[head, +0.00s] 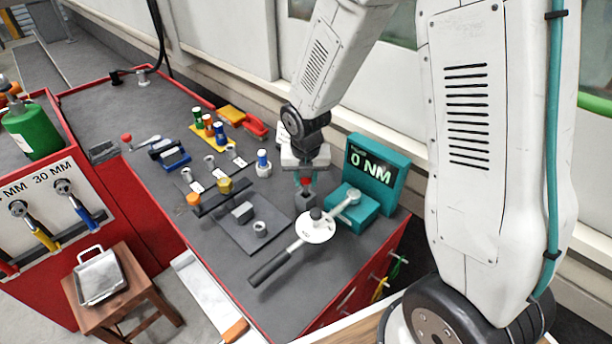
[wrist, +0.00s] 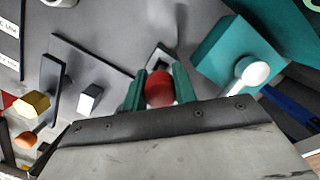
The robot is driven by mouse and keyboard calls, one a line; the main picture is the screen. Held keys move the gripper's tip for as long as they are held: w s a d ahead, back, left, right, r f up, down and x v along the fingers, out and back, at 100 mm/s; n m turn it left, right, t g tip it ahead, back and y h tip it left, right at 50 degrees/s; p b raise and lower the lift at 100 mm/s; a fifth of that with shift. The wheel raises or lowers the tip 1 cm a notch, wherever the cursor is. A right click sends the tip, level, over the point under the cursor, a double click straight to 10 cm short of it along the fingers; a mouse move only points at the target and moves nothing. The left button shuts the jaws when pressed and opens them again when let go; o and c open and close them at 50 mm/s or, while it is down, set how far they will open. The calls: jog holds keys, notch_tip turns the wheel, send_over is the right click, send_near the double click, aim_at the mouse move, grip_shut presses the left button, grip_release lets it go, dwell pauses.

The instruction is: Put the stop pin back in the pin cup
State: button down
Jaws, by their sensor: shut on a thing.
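My gripper (head: 305,178) is shut on the stop pin, whose red round head (wrist: 159,88) sits between the green fingers (wrist: 158,92) in the wrist view. The red also shows in the head view (head: 306,181) beneath the gripper. A small dark grey square cup (head: 306,201), which looks like the pin cup, stands on the bench directly below the gripper. Its pale rim (wrist: 159,58) shows just past the red head in the wrist view. The pin's lower end is hidden, so I cannot tell whether it is inside the cup.
The teal display reading 0 NM (head: 372,172) stands close to the right of the gripper. A torque wrench with a white round dial (head: 315,228) lies in front. A dark plate (head: 240,222) with a grey block and a ring is to the left. Several coloured sockets stand farther back.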

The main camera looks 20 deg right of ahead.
jog(key=shift+f, duration=1.45)
jog(key=c, duration=1)
grip_release()
jog(key=shift+c, duration=0.2)
jog(key=shift+r, duration=0.15)
jog(key=r, duration=0.5)
jog(key=s+r, duration=0.1)
jog(key=r, duration=0.1)
jog(key=shift+a+r, duration=0.25)
